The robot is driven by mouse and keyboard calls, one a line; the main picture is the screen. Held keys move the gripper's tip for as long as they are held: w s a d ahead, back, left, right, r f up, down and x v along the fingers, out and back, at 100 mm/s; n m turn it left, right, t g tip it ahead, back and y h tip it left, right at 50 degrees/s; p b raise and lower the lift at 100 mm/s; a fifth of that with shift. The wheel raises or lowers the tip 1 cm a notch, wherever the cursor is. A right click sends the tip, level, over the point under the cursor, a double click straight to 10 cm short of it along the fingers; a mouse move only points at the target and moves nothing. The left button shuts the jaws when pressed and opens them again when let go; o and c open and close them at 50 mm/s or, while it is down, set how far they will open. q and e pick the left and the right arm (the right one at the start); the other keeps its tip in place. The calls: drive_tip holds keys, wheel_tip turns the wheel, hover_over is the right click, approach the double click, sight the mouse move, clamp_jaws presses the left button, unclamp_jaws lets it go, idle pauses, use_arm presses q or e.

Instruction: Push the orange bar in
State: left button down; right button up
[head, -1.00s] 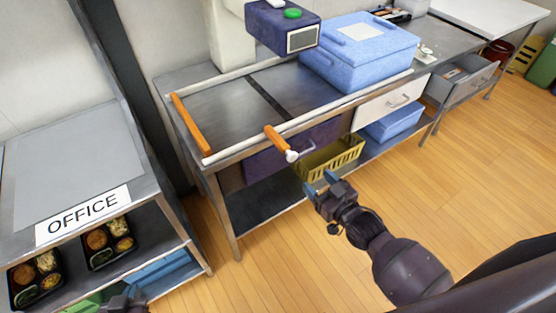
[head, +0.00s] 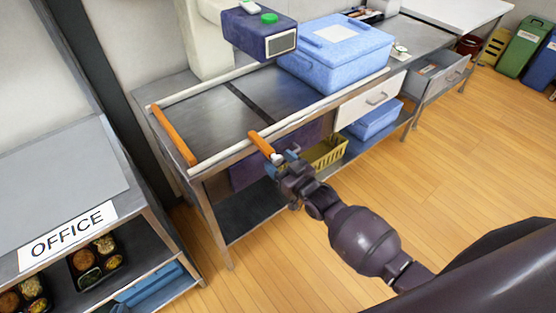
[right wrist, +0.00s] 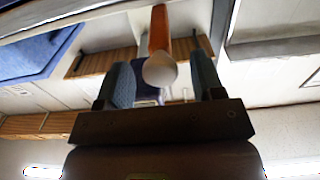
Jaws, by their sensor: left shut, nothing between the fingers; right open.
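An orange bar (head: 262,143) with a white knob (head: 277,158) on its near end lies across the front rail of the metal table, its knob sticking out past the edge. My right gripper (head: 284,161) is open at the knob. In the right wrist view the knob (right wrist: 160,70) and orange bar (right wrist: 160,30) lie between the two spread blue fingers of my right gripper (right wrist: 164,85); I see gaps on both sides.
A second orange bar (head: 172,135) lies across the table's left end. A blue lidded box (head: 335,68) and a dark purple device (head: 262,35) with a green button stand on the table. A yellow basket (head: 329,151) is below. The OFFICE shelf (head: 50,177) stands left.

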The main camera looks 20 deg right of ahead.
drive_tip(key=shift+w+a, duration=0.2)
drive_tip(key=shift+w, duration=0.3)
clamp_jaws()
